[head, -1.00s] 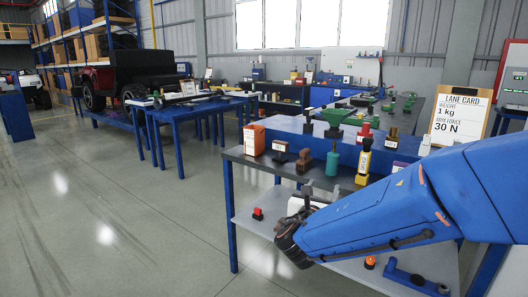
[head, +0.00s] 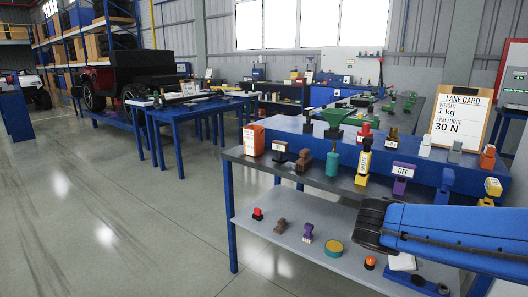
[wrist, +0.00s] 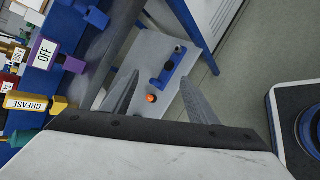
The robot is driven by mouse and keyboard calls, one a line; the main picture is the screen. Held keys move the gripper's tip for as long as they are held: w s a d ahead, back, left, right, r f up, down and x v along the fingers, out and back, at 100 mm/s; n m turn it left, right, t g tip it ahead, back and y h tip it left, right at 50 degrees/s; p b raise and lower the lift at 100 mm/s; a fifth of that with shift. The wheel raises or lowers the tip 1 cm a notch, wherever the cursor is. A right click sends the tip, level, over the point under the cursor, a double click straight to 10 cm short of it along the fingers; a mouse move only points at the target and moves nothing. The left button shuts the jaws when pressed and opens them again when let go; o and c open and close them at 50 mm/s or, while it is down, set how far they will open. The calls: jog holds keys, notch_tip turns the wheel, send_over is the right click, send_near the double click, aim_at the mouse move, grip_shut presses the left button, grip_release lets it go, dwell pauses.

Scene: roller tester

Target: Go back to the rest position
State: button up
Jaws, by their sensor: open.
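My gripper shows in the wrist view (wrist: 158,92) with its two fingers spread apart and nothing between them. In that view it points down toward the lower shelf, where a small orange-topped piece and a blue bracket lie beyond the fingers. In the head view my blue arm comes in from the right edge, and its dark wrist end is over the right part of the lower shelf. The fingers are hidden in the head view.
The workbench (head: 262,172) carries several tools and blocks on top. Its lower shelf (head: 290,238) holds a red-topped piece (head: 257,214), a brown piece (head: 280,226), a purple piece (head: 308,232), a round yellow-green piece (head: 333,248) and a blue bracket (head: 412,282). The floor at left is clear.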

jog(key=s+a+f+m+y, duration=0.1)
jog(key=s+a+m+y, duration=0.3)
jog(key=s+m, duration=0.3)
jog(key=s+a+f+m+y, duration=0.2)
jog(key=s+a+m+y, duration=0.2)
jog(key=s+m, duration=0.2)
jog(key=shift+s+a+m+g+y, duration=0.3)
jog(key=shift+s+m+g+y, duration=0.1)
jog(key=shift+m, duration=0.1)
